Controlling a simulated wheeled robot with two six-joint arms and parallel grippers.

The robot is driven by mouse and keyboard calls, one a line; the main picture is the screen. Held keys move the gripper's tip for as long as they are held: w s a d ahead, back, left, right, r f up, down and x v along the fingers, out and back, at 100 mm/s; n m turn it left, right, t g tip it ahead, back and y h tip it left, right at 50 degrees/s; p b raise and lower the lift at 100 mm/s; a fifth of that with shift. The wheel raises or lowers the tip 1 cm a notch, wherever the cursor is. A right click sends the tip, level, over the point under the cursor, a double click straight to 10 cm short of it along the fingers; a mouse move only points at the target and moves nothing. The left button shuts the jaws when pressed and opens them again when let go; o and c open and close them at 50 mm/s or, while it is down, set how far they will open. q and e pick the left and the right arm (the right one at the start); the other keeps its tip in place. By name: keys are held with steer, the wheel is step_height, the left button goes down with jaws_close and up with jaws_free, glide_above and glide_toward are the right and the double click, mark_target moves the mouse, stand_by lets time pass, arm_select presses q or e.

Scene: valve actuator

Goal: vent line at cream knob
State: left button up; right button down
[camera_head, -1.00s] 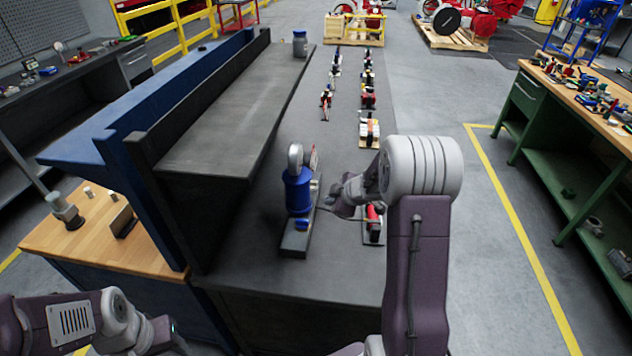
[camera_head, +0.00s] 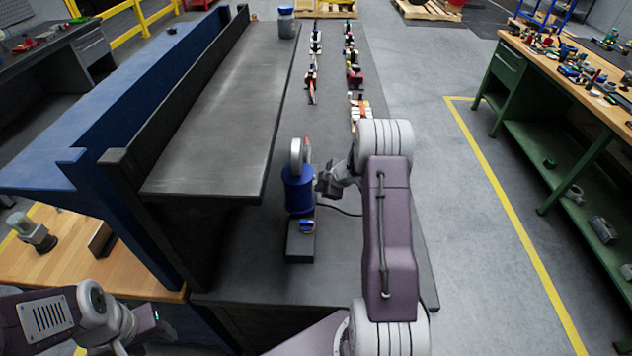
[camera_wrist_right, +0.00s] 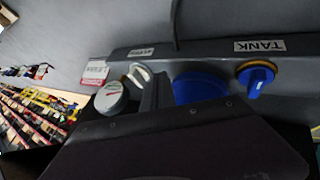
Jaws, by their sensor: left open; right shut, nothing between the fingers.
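The valve unit with a blue cylinder (camera_head: 299,190) stands on a dark base on the grey bench. The base carries a blue knob (camera_head: 307,226) at its near end; in the right wrist view this blue knob (camera_wrist_right: 257,77) sits beside a "TANK" label. The cream knob (camera_wrist_right: 140,74) shows in the right wrist view beside another label, near a round gauge (camera_wrist_right: 111,98). My right gripper (camera_head: 325,186) is shut and empty at the cylinder's right side; its tip (camera_wrist_right: 157,92) appears close to the cream knob, contact unclear. My left gripper (camera_head: 150,322) is open, low at the left, away from the unit.
A raised dark shelf (camera_head: 225,110) runs left of the unit. Several small devices stand farther along the bench (camera_head: 330,70). A thin cable (camera_head: 340,211) lies right of the unit. A green workbench (camera_head: 540,120) stands across the aisle at right.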

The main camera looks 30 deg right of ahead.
steer(key=x, duration=0.3)
steer(key=shift+r, duration=0.1)
steer(key=shift+w+d+r+p, duration=0.25)
steer(key=shift+w+d+p, duration=0.35)
steer(key=shift+w+p, duration=0.4)
steer(key=shift+w+d+p, duration=0.2)
steer(key=shift+d+p, duration=0.15)
steer(key=shift+p, duration=0.05)
steer(key=shift+w+f, duration=0.25)
steer(key=shift+w, duration=0.3)
steer(key=shift+s, duration=0.15)
